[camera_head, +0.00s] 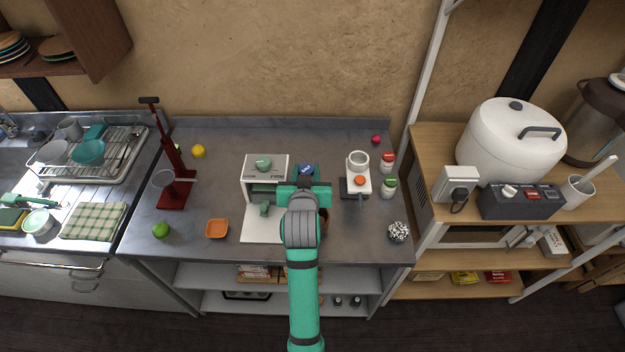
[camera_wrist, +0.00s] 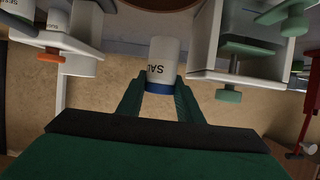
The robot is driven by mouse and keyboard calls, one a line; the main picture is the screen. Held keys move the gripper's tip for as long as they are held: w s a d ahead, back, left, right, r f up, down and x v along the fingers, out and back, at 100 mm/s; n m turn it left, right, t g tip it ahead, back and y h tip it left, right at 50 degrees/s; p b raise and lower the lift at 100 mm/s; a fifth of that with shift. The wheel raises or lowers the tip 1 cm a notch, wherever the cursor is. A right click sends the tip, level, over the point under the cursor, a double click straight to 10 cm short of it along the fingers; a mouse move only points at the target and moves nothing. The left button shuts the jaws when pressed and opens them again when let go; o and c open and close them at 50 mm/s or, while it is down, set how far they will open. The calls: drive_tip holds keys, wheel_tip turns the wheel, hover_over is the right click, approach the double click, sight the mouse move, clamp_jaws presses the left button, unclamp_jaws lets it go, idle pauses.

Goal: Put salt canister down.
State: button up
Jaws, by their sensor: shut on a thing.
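The salt canister is a white cylinder with a blue end; its white side with dark lettering shows in the wrist view (camera_wrist: 163,58). In the head view only its blue top (camera_head: 306,169) shows, just beyond my gripper (camera_head: 304,186). My gripper is shut on the canister, with the green fingers on either side of its blue end in the wrist view (camera_wrist: 160,88). The canister is over the grey counter (camera_head: 225,180), between two white appliances. I cannot tell whether its base touches the counter.
A white press-like appliance with green knobs (camera_head: 264,165) stands close left. A white device with an orange knob (camera_head: 358,181) and two jars (camera_head: 387,162) stand right. A brown round object (camera_head: 324,221) is partly hidden by my arm.

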drive_tip(key=w+f, duration=0.1)
drive_tip(key=w+d+f, duration=0.1)
drive_tip(key=f, duration=0.1)
drive_tip(key=w+d+f, duration=0.1)
drive_tip(key=shift+f, duration=1.75)
drive_tip(key=shift+f, duration=0.15)
drive_tip(key=o, duration=1.2)
drive_tip(key=shift+r, duration=0.2)
drive_tip(key=v, duration=1.2)
